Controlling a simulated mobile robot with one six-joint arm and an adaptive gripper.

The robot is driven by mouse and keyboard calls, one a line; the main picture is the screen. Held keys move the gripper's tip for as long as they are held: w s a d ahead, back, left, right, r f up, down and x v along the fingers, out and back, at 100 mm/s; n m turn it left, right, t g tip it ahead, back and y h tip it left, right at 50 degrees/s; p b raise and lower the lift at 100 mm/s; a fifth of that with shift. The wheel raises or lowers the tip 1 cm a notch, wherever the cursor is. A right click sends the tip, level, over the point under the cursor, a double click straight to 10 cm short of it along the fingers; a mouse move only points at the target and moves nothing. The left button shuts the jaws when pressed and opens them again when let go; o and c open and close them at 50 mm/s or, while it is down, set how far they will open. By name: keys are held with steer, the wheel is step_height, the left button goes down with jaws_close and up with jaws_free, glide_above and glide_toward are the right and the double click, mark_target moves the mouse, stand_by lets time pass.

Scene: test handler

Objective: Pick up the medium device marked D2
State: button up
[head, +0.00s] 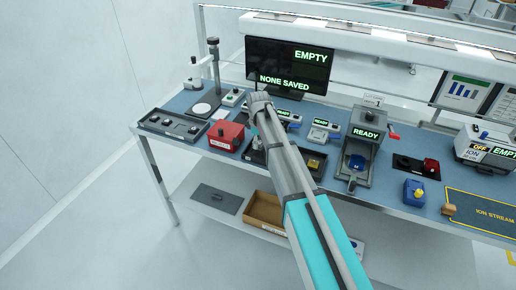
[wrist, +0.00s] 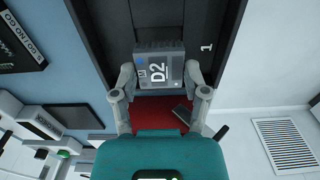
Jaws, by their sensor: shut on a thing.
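The grey device marked D2 (wrist: 158,72), with a small blue dot on it, sits between the fingers of my gripper (wrist: 159,80) in the wrist view. My gripper is shut on it, one finger at each side. A dark tray surface marked 1 (wrist: 208,72) lies behind the device; I cannot tell whether the device touches it. In the head view my arm hides the gripper and the device.
In the head view, a red box (head: 226,136) and a black rack (head: 173,126) stand on the blue bench top at left. A READY station (head: 362,140) stands right of my arm. A monitor (head: 288,67) is behind. An open brown box (head: 263,212) is on the lower shelf.

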steer(key=shift+r+p, duration=1.1)
steer(key=shift+r, duration=0.1)
